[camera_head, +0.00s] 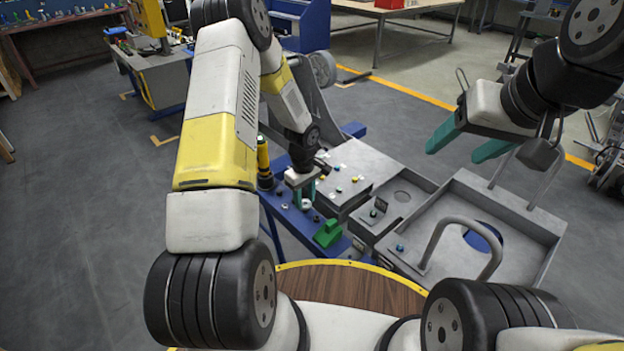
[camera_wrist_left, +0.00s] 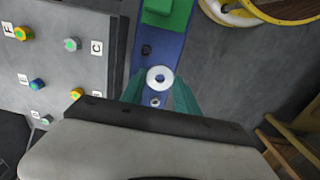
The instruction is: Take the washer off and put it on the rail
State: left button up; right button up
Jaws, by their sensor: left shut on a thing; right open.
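A pale ring-shaped washer (camera_wrist_left: 160,78) shows in the left wrist view between the teal fingertips of my left gripper (camera_wrist_left: 159,92), which is shut on it. In the head view my left gripper (camera_head: 305,196) points down over a blue strip, which looks like the rail (camera_head: 285,211); the washer there is small and hard to make out. In the wrist view the rail (camera_wrist_left: 166,50) runs below the washer, with dark holes and a small bolt-like fitting. I cannot tell whether the washer touches the rail. My right gripper (camera_head: 468,147) is open and empty, raised at the upper right.
A grey panel (camera_wrist_left: 58,55) with coloured knobs and letter labels stands beside the rail. A green block (camera_head: 328,233) sits on the rail. Grey trays (camera_head: 535,222) and a curved grey handle (camera_head: 462,225) lie right of the panel. Open floor (camera_head: 85,200) is at left.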

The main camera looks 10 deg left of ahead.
aim_at(304, 224)
pick_arm(q)
jog(key=shift+s+a+f, duration=0.25)
jog(key=shift+a+f, duration=0.05)
jog(key=shift+f, duration=3.65)
jog(key=shift+f, duration=0.4)
jog(key=o, duration=1.2)
jog(key=shift+w, duration=0.1)
jog(key=shift+d, duration=0.1)
